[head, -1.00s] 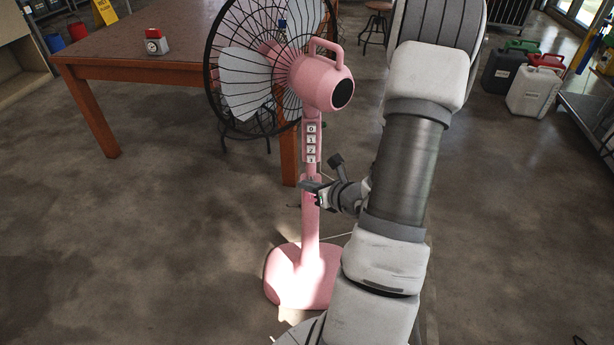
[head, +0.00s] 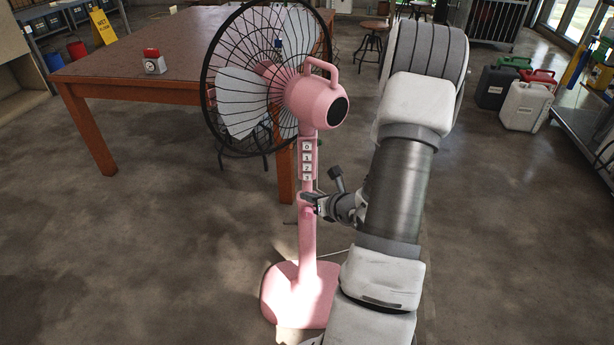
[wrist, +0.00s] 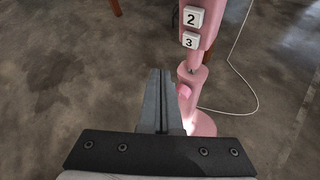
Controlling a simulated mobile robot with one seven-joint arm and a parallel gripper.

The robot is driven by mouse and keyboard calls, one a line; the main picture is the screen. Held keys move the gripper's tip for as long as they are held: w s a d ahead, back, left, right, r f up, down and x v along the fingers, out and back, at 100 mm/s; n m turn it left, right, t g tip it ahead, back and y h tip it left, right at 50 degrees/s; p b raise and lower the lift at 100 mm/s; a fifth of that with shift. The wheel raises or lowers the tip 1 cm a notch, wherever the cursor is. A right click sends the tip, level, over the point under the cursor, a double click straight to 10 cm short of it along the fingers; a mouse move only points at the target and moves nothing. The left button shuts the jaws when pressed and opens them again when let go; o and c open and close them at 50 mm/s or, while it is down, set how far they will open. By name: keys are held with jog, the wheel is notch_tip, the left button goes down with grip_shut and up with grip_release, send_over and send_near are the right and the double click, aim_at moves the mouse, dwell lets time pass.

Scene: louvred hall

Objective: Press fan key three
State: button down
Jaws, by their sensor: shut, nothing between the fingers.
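The pink pedestal fan (head: 318,102) stands upright on the floor, with a column of white number keys on its post. Fan key three (wrist: 190,41) is the lowest key, just under key two (wrist: 192,17) in the wrist view; in the head view key three (head: 307,177) is small. My gripper (wrist: 160,72) is shut and empty. In the wrist view its tips lie below and left of key three, apart from it in the picture. In the head view my gripper (head: 306,197) is beside the post, just below the keys; whether it touches the post I cannot tell.
A pink knob (wrist: 184,90) sits on the post below the keys. A thin cable (wrist: 235,75) runs across the floor on the right. A brown table (head: 130,85) stands behind the fan. Jerrycans (head: 526,105) are at back right.

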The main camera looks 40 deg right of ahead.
jog(key=shift+w+d, duration=1.4)
jog(key=shift+w, duration=0.3)
jog(key=shift+w+d, duration=0.1)
jog(key=shift+w, duration=0.05)
dwell(0.7)
jog(key=shift+w+d, duration=0.15)
jog(key=shift+w+d, duration=0.25)
jog(key=shift+w, duration=0.05)
dwell(1.0)
jog(key=shift+s+a+b, duration=0.3)
jog(key=shift+s+a, duration=0.25)
jog(key=shift+s, duration=0.05)
jog(key=s+a, duration=0.1)
jog(key=s, duration=0.1)
jog(key=s+a+b, duration=0.1)
jog(key=s+a, duration=0.1)
dwell(0.5)
